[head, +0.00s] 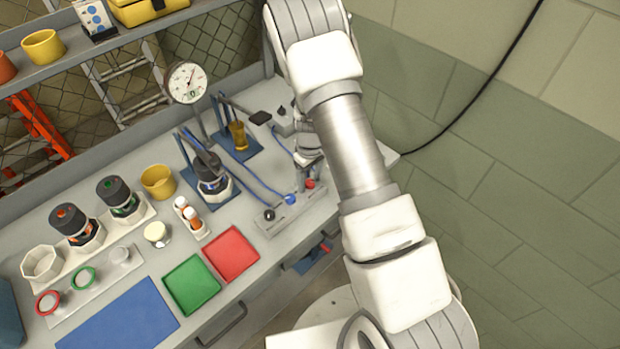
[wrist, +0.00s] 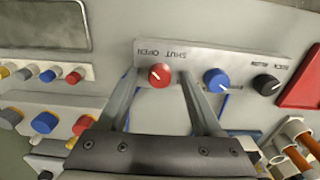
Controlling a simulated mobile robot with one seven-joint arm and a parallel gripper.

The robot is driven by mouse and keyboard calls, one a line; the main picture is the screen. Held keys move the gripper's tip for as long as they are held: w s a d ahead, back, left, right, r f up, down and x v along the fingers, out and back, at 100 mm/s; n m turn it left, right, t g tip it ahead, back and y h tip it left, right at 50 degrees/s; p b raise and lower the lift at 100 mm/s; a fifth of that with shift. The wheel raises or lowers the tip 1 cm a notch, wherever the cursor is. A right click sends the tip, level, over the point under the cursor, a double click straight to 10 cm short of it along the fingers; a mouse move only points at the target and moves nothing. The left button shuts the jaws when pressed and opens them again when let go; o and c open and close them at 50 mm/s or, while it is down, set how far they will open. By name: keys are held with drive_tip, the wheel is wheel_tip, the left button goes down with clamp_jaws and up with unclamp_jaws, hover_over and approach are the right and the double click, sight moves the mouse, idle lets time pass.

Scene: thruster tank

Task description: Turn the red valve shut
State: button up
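The red valve (head: 310,183) is a small round knob at the right end of a grey strip at the bench's right front. In the wrist view the red valve (wrist: 160,75) has a pale pointer mark, and the words SHUT and OPEN are upside down above it. My gripper (wrist: 157,80) is open, with one finger on each side of the red valve. Gaps show between the fingers and the knob; whether a finger touches it lower down I cannot tell. In the head view my gripper (head: 308,158) is small and partly hidden beside my arm.
A blue knob (wrist: 216,80) and a black knob (wrist: 267,84) sit on the same strip, the blue one close beside my right finger. More coloured knobs (wrist: 45,122) lie at the left. Red (head: 231,254) and green (head: 192,285) trays stand farther left along the bench.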

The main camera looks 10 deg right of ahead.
clamp_jaws()
drive_tip(key=shift+m+b, duration=0.35)
drive_tip(key=shift+m, duration=0.05)
drive_tip(key=m+b, duration=0.2)
drive_tip(key=shift+f+m, duration=0.15)
drive_tip(key=shift+m, duration=0.25)
drive_tip(key=m+b, duration=0.2)
drive_tip(key=m, duration=0.3)
drive_tip(key=m+b, duration=0.1)
drive_tip(key=m, duration=0.8)
drive_tip(key=shift+r, duration=0.2)
drive_tip(key=shift+m, duration=0.3)
